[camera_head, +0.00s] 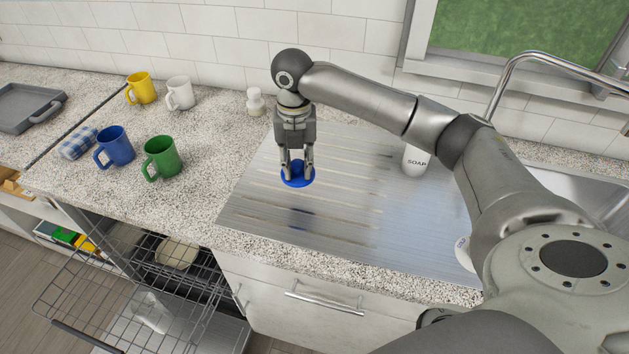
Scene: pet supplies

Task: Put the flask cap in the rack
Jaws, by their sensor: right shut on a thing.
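The flask cap (297,178) is a round blue disc, held above the metal drainboard, with its dark reflection below it. My right gripper (297,165) points down and is shut on the cap. The wire rack (62,290) of the open dishwasher is pulled out at the lower left, below the counter and apart from the cap. My left gripper is not in view.
Blue (116,148), green (161,158), yellow (141,88) and white (180,93) mugs stand on the counter to the left. A soap bottle (415,161) stands behind my right arm. The drainboard (345,215) is mostly clear.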

